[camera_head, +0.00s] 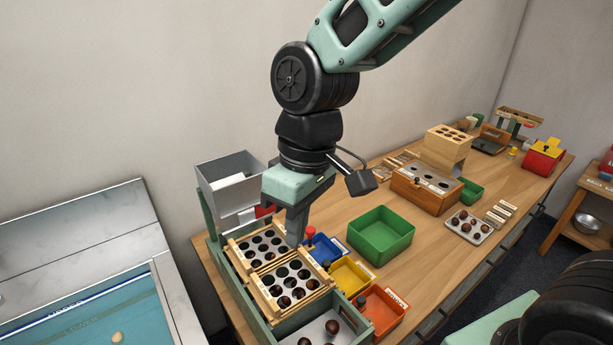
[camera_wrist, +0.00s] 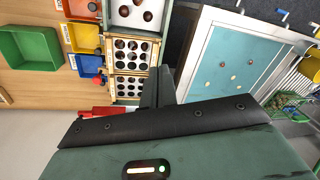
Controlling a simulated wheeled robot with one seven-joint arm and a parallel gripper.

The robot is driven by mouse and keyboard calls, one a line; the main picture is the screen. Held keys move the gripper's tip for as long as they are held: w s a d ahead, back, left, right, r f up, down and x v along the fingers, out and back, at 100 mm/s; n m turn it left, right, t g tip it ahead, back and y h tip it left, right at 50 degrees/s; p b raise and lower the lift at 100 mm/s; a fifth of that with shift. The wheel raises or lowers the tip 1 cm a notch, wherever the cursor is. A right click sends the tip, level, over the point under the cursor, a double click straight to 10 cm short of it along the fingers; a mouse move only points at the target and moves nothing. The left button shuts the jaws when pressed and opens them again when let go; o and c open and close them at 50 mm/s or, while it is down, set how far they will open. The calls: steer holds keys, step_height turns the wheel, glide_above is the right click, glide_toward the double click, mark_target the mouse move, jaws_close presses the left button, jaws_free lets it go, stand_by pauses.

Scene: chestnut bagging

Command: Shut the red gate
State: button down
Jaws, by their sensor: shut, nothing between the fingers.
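The red gate (camera_head: 263,211) shows as a small red piece under the grey hopper (camera_head: 229,178), partly hidden behind my gripper in the head view. In the wrist view a red piece (camera_wrist: 100,112) shows at the edge of my gripper's dark body, which hides part of it. I cannot tell how far open the gate is. My gripper (camera_head: 293,241) is shut and empty, pointing down over the near side of the hopper, above the wooden sorting trays. Its fingers (camera_wrist: 157,88) show shut in the wrist view. I cannot tell whether they touch anything.
Two wooden trays with round holes (camera_head: 257,246) hold chestnuts in the green frame. Blue (camera_head: 326,250), yellow (camera_head: 350,276) and orange (camera_head: 381,310) bins stand right of them. A green bin (camera_head: 380,236) stands farther right. A teal-topped table (camera_head: 90,315) is at left.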

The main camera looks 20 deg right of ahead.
steer(key=w+d+f+y, duration=0.1)
steer(key=w+d+y, duration=0.15)
steer(key=w, duration=1.05)
steer(key=w+d+f+m+t+y+b, duration=0.2)
steer(key=w+d+f+y, duration=0.1)
steer(key=w+d, duration=1.7)
steer(key=s+p+x, duration=0.2)
steer(key=p+x, duration=0.2)
steer(key=x, duration=0.7)
steer(key=shift+s+a, duration=0.3)
steer(key=shift+a, duration=0.2)
steer(key=shift+h, duration=0.25)
